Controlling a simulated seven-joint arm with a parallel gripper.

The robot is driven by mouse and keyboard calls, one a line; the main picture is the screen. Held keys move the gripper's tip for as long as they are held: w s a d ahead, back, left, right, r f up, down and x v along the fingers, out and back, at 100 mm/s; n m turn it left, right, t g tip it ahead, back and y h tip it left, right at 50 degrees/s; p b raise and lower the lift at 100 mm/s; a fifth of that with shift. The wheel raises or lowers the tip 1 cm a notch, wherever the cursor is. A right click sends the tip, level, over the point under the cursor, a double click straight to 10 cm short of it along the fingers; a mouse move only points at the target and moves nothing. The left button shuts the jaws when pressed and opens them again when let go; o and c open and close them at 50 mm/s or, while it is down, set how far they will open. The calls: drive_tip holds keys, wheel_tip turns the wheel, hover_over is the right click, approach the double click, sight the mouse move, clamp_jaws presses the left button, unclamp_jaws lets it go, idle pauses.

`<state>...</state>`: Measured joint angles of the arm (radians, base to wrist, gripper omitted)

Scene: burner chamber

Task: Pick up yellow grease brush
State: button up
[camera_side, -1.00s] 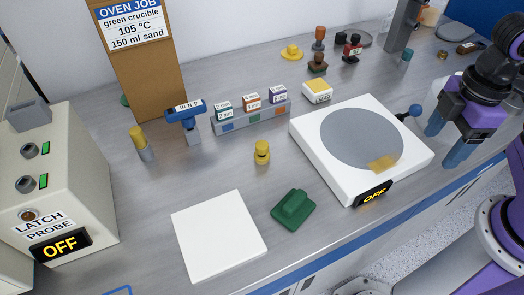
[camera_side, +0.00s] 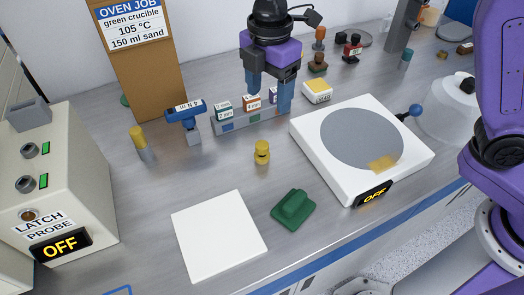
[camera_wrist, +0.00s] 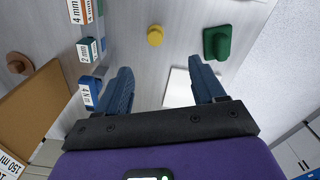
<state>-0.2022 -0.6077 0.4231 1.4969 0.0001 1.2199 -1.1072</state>
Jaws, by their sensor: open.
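A short upright piece with a yellow top and grey lower part (camera_side: 141,143) stands at the left, beside the blue tool. A small all-yellow knobbed piece (camera_side: 262,152) stands mid-bench; it also shows in the wrist view (camera_wrist: 155,36). I cannot tell for certain which of them is the grease brush. My gripper (camera_side: 269,92) is open and empty, pointing down above the labelled block row, behind the knobbed piece. In the wrist view its fingers (camera_wrist: 162,78) are spread apart. The grey-and-yellow piece does not show there.
Near the yellow pieces are a blue tool (camera_side: 186,112), the block rack (camera_side: 240,123), a green block (camera_side: 293,208) and a white plate (camera_side: 219,236). A white hotplate (camera_side: 412,160) reading OFF stands right. An OFF-labelled box (camera_side: 85,185) stands left. A brown sign (camera_side: 150,80) stands behind.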

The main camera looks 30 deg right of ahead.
sight(262, 144)
drive_tip(key=f, duration=1.1)
drive_tip(key=w+a+f, duration=0.1)
drive_tip(key=f, duration=0.5)
drive_tip(key=shift+f, duration=0.35)
drive_tip(key=c, duration=1.2)
drive_tip(key=shift+r+n, duration=0.15)
drive_tip(key=shift+n, duration=0.15)
